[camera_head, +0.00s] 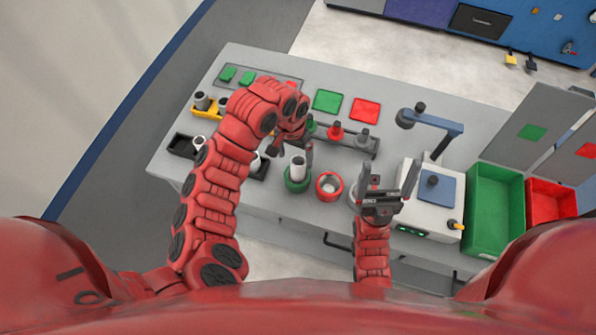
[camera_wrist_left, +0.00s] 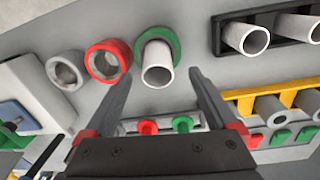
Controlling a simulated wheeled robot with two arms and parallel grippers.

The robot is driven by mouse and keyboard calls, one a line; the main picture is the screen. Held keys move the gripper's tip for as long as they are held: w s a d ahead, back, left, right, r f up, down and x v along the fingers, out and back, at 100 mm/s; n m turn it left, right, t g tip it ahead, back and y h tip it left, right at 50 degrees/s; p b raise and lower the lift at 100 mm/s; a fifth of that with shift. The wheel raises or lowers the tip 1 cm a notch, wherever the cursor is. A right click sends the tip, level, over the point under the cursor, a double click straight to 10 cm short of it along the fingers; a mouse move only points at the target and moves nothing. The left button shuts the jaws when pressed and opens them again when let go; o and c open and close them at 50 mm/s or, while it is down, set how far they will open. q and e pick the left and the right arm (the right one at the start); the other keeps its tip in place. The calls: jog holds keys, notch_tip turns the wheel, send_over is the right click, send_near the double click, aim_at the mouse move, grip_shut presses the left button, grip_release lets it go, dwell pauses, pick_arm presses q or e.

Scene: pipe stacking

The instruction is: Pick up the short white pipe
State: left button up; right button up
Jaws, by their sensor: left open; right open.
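A white pipe (camera_head: 298,168) stands in a green ring (camera_head: 296,184) near the table's front edge. In the left wrist view the same pipe (camera_wrist_left: 157,75) shows its open end. More white pipes (camera_wrist_left: 246,38) sit in a black tray (camera_head: 184,147) to the left. I cannot tell which pipe the task calls short. My left gripper (camera_head: 294,150) is open and empty, just behind and above the pipe in the green ring. In its wrist view the pipe appears between the fingertips, not gripped. My right gripper (camera_head: 385,180) is open and empty, to the right in front of the white machine.
A red ring (camera_head: 329,186) is close right of the green ring. A yellow holder (camera_head: 209,110) with grey pipes stands at the far left. A stand with coloured knobs (camera_head: 336,131) is behind. A white machine (camera_head: 424,215) and a green bin (camera_head: 494,211) are at right.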

aim_at(297, 163)
pick_arm(q)
jog(key=shift+s+d+f+p, duration=0.1)
jog(key=shift+d+f+p, duration=0.1)
jog(key=shift+f+p, duration=0.75)
jog(key=shift+s+d+f+p, duration=0.15)
jog(key=shift+f+p, duration=0.25)
jog(key=shift+f, duration=1)
jog(key=shift+w+f, duration=0.1)
jog(key=shift+f, duration=0.35)
jog(key=c, duration=1.4)
